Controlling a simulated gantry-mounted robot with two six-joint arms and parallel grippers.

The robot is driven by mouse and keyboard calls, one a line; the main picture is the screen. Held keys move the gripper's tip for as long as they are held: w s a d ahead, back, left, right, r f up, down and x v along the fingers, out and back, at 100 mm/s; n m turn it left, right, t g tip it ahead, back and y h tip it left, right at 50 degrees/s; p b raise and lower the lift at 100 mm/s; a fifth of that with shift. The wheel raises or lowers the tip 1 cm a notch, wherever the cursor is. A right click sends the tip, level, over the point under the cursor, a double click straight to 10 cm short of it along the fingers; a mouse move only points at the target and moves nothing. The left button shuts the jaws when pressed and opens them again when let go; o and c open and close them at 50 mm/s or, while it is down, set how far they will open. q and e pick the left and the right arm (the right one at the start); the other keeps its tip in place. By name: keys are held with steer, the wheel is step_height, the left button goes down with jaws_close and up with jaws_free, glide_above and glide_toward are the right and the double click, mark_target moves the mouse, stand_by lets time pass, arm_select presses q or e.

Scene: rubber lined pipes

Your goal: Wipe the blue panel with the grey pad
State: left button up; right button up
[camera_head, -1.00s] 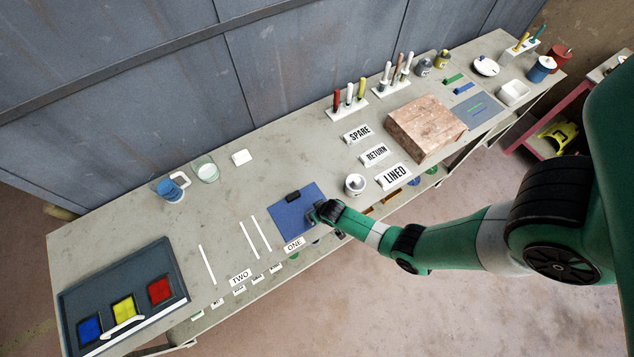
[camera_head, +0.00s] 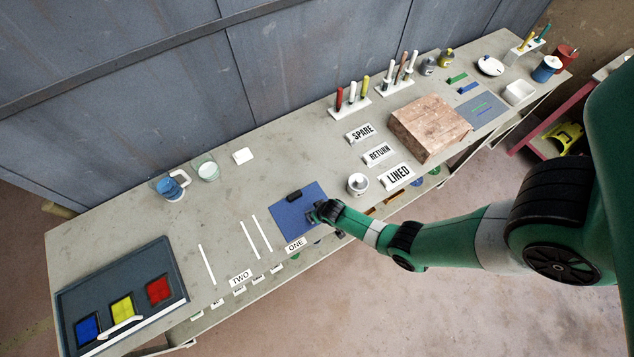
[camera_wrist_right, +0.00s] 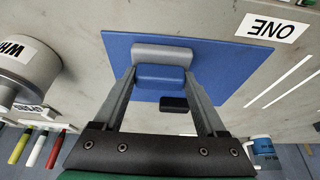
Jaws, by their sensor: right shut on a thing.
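The blue panel (camera_head: 290,218) lies flat on the bench, just behind the ONE label. It fills the middle of the right wrist view (camera_wrist_right: 240,62). My right gripper (camera_head: 318,212) is at the panel's right edge in the head view. In the right wrist view my right gripper (camera_wrist_right: 160,72) is shut on the grey pad (camera_wrist_right: 165,54), with a bluish part of the held piece between the fingers. The pad is over the panel; whether it touches is unclear. A small black block (camera_head: 293,196) lies on the panel's far part. My left gripper is not in view.
A white-rimmed pot (camera_head: 357,184) stands close to the right of the panel. White strips (camera_head: 262,233) lie to its left. The ONE label (camera_head: 295,244) is at the front edge. A brick block (camera_head: 430,128) stands farther right. Bare bench lies behind the panel.

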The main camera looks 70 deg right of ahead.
steer(key=shift+s+a, duration=0.3)
steer(key=shift+s, duration=0.05)
step_height(320, 180, up, 3)
steer(key=shift+s+a+f+p, duration=0.1)
steer(key=shift+s+a+p, duration=0.05)
steer(key=shift+p, duration=0.85)
steer(key=shift+r+p, duration=0.35)
step_height(320, 180, up, 5)
steer(key=p, duration=0.4)
steer(key=shift+f, duration=0.2)
